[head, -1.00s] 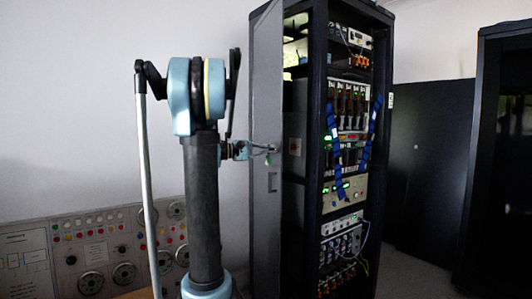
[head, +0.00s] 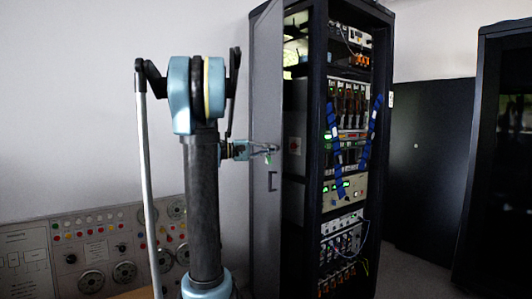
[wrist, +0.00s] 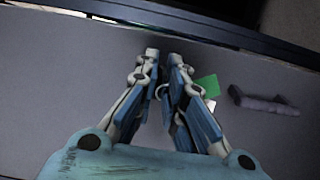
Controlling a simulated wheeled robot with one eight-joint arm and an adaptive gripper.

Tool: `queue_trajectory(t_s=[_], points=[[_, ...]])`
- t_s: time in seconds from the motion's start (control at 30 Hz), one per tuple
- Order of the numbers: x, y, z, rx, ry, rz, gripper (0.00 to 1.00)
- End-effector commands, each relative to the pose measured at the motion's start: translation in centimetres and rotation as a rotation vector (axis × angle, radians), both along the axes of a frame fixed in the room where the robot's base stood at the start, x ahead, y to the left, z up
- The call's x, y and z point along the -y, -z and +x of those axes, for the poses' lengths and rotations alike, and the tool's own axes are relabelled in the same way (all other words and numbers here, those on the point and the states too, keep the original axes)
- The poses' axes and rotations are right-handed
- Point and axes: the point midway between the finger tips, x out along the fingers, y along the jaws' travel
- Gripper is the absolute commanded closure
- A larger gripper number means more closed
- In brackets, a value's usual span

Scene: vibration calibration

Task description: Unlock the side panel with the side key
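The grey side panel (head: 266,90) stands upright along the left side of the dark rack. It fills most of the wrist view (wrist: 60,90). My gripper (head: 272,149) is at the panel's face, above the panel's handle (head: 272,182). In the wrist view my gripper's fingertips (wrist: 163,55) are close together with a narrow gap. A green tag (wrist: 205,87) of the side key shows beside the right finger, and it hangs just under my gripper in the head view (head: 267,160). The fingers seem shut on the key, whose body they hide. The lock cannot be made out.
The open rack (head: 316,150) holds several lit modules and blue cable bundles. A control console (head: 100,250) with knobs stands at the lower left. Another dark cabinet (head: 495,160) is at the right. The handle (wrist: 262,102) juts out right of my fingers in the wrist view.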

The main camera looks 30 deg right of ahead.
Motion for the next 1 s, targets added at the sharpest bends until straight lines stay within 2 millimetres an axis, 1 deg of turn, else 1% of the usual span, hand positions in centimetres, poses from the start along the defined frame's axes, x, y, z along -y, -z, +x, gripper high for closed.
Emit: queue_trajectory(t_s=[0.3, 0.47, 0.67, 1.0], points=[[-0.01, 0.16, -0.08, -0.001, 0.001, 0.003, 0.72], [0.00, 0.11, -0.09, -0.042, 0.001, 0.014, 0.72], [0.00, -0.07, -0.07, -0.182, 0.001, 0.049, 0.72], [0.02, -0.38, 0.04, -0.472, 0.000, 0.122, 0.72]])
